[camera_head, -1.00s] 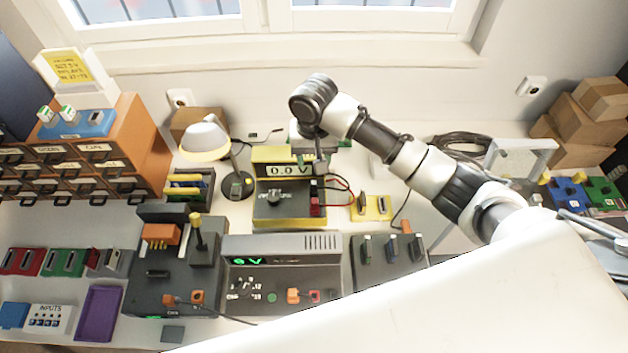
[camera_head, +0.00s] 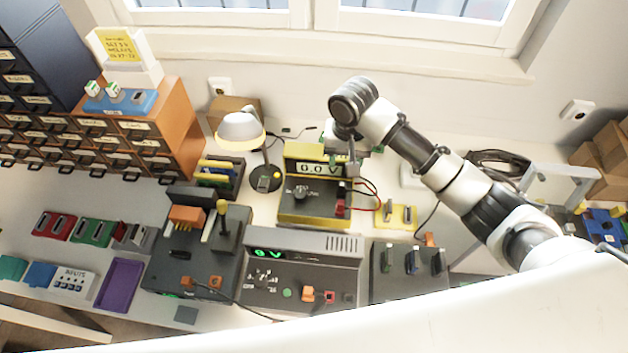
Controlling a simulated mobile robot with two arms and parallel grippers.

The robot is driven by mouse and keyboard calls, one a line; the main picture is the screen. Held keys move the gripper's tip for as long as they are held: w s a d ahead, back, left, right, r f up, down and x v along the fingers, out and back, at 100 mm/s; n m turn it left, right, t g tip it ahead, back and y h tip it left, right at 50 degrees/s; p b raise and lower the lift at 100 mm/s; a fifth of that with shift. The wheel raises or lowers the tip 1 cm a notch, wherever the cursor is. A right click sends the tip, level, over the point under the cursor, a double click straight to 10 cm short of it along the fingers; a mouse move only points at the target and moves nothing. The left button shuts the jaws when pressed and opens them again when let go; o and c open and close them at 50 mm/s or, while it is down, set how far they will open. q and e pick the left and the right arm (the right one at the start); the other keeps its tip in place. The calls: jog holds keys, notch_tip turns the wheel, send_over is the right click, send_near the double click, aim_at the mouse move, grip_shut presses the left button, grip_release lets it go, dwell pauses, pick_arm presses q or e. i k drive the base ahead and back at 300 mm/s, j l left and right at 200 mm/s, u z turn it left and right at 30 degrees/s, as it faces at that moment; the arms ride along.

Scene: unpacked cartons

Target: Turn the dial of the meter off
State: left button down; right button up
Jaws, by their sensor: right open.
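The yellow and dark grey meter (camera_head: 292,212) stands on the bench behind the power supply, and its display (camera_head: 318,168) reads 0.0 V. Its dial (camera_head: 301,192) is a dark round knob on the front panel; its exact setting is too small to read. Red and black leads plug in at the meter's right side. My right gripper (camera_head: 352,170) hangs from the white arm at the upper right edge of the meter, to the right of and behind the dial, apart from it. Its jaws are open, small and partly hidden by the wrist. My left gripper is not in view.
A grey power supply (camera_head: 322,246) showing 0 V stands in front of the meter. A dark box with a lever (camera_head: 195,255) is left of it, and a switch box (camera_head: 405,290) right. A desk lamp (camera_head: 240,133) stands left of the meter. A yellow block (camera_head: 397,217) lies to the right.

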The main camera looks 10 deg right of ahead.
aim_at(300, 195)
jog(key=j+z, duration=0.1)
jog(key=j, duration=1.4)
